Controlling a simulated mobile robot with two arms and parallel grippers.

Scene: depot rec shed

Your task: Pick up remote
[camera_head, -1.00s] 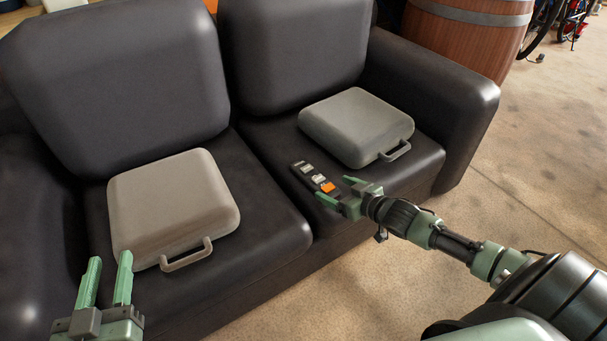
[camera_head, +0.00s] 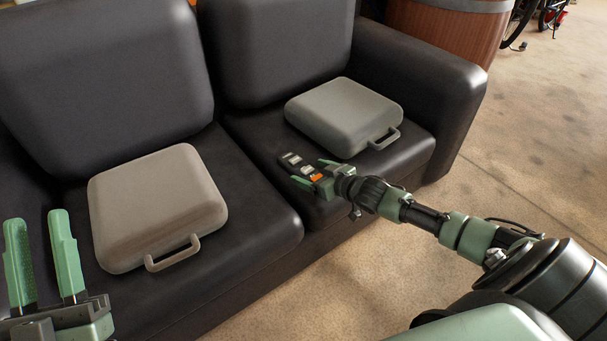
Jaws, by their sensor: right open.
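The remote (camera_head: 293,160) is dark with grey and orange buttons. It lies on the right seat of the black sofa, left of a grey case. My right gripper (camera_head: 311,171) is open at the near end of the remote, with its green fingers to either side of the orange button area. I cannot tell whether the fingers touch it. My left gripper (camera_head: 42,256) is at the lower left, in front of the sofa's left seat, with its two green fingers spread apart and nothing between them.
The black sofa (camera_head: 262,197) fills the left and middle. A grey case (camera_head: 345,113) lies on its right seat and a beige-grey case (camera_head: 157,202) on its left seat. A wooden barrel (camera_head: 445,30) stands behind the right armrest.

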